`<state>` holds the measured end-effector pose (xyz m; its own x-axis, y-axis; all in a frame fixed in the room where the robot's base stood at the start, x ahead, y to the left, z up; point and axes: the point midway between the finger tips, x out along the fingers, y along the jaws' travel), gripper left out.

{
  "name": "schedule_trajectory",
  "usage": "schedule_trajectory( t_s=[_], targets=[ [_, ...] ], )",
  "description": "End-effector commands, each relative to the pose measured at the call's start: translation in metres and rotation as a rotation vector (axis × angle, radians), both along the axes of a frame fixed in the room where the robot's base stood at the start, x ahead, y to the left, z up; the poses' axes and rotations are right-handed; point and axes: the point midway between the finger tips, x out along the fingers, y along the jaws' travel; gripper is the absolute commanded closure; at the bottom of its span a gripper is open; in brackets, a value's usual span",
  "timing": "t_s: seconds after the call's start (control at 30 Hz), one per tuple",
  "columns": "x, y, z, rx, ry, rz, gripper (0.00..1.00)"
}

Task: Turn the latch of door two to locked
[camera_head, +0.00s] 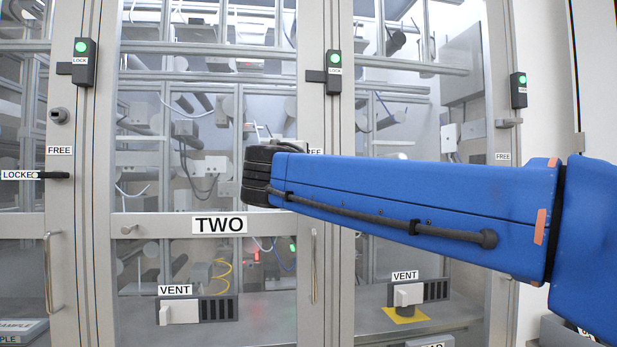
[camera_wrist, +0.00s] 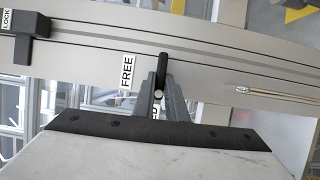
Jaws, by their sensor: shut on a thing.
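Door two is the glass door with the TWO sign (camera_head: 219,225) in the head view. Its latch (camera_wrist: 162,68) shows in the wrist view as a black lever on the pale frame. My gripper (camera_wrist: 158,92) is shut on the lever's free end. The lever lies across the frame, beside the FREE label (camera_wrist: 127,72) rather than pointing at it. Its end points towards a label ending in "ED" (camera_wrist: 155,112), mostly hidden by the fingers. In the head view my gripper (camera_head: 258,175) and arm cover this latch; only part of its FREE label (camera_head: 315,152) shows.
A black lock box with a green lamp (camera_head: 333,72) sits above on the same post. Vertical door handles (camera_head: 314,265) stick out below. The left door's latch (camera_head: 50,175) points left to its LOCKED label. VENT units (camera_head: 197,309) are lower down.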

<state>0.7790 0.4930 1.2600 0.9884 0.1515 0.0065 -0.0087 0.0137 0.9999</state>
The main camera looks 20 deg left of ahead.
Motion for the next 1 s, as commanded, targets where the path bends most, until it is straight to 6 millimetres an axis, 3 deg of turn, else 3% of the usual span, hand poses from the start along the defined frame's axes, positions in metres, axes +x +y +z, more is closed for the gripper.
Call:
schedule_trajectory(
  t_s=[0.17,0.2,0.27,0.3,0.67,0.77,1.0],
  targets=[
    [0.0,0.0,-0.001,-0.001,0.001,0.0,1.0],
    [0.0,0.0,-0.001,-0.001,0.001,0.0,0.86],
    [0.0,0.0,-0.001,-0.001,0.001,0.0,0.72],
    [0.0,0.0,-0.001,0.0,0.001,0.0,0.7],
    [-0.005,0.0,0.0,0.001,0.001,0.001,0.7],
    [-0.015,-0.002,0.0,0.001,0.001,0.002,0.7],
    [-0.059,-0.008,0.0,0.002,0.001,0.004,0.7]
  ],
)
